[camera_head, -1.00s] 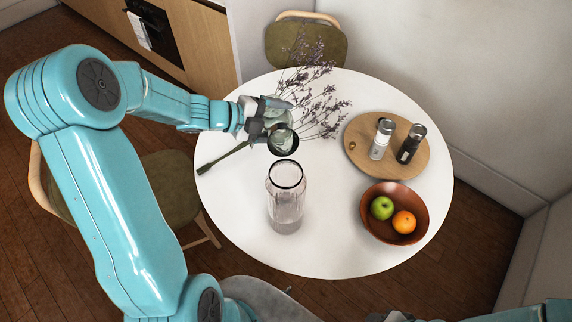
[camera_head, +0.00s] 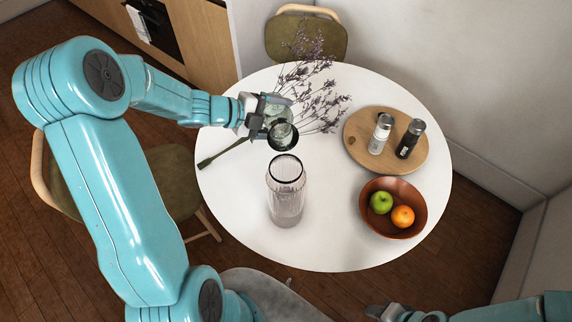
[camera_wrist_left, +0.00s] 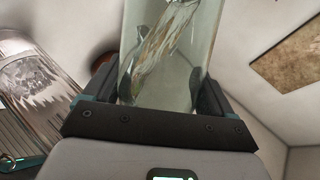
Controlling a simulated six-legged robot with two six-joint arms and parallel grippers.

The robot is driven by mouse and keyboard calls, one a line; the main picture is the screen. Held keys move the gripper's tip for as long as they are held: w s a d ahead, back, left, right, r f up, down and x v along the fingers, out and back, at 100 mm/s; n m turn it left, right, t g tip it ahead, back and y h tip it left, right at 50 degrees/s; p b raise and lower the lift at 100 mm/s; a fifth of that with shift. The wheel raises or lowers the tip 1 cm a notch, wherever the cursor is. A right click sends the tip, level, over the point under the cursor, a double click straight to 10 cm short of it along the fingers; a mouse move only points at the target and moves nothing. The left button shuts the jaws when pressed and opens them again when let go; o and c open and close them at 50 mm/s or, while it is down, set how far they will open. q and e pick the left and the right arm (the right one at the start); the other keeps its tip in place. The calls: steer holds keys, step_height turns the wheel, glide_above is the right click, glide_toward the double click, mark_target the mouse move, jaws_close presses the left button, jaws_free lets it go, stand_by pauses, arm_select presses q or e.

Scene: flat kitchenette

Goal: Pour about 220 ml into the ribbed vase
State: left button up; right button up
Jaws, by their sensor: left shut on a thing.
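The ribbed vase (camera_head: 286,200) is clear glass with a dark rim and stands upright on the white round table (camera_head: 325,225). My left gripper (camera_head: 264,115) is shut on a greenish glass vessel (camera_head: 280,133), just behind the vase. The vessel is tilted, with its dark-rimmed mouth toward the camera and the vase. The left wrist view shows the vessel's clear wall (camera_wrist_left: 170,50) between the fingers, and the ribbed vase (camera_wrist_left: 35,85) at left. No stream is visible, and I cannot make out the liquid level. My right gripper (camera_head: 400,315) is partly cut off at the bottom edge.
Lavender stems (camera_head: 315,90) lie behind the vessel. A round wooden board (camera_head: 360,150) carries a white shaker (camera_head: 380,133) and a black shaker (camera_head: 410,138). A brown bowl (camera_head: 375,222) holds a green apple and an orange. Table right of the vase is clear.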

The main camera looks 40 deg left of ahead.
arm_select(q)
steer(key=shift+r, duration=0.1)
stand_by(0.8)
steer(key=f+n+g+p, duration=0.1)
steer(key=p, duration=0.3)
steer(key=s+d+f+n+h+p, duration=0.1)
steer(key=p, duration=0.3)
steer(key=shift+g+h, duration=0.3)
steer(key=shift+g, duration=0.1)
step_height(320, 180, down, 9)
steer(key=n+g+h+b, duration=0.3)
steer(key=n+h, duration=0.1)
steer(key=n, duration=0.1)
steer(key=shift+s+d, duration=0.15)
steer(key=shift+d, duration=0.05)
stand_by(1.6)
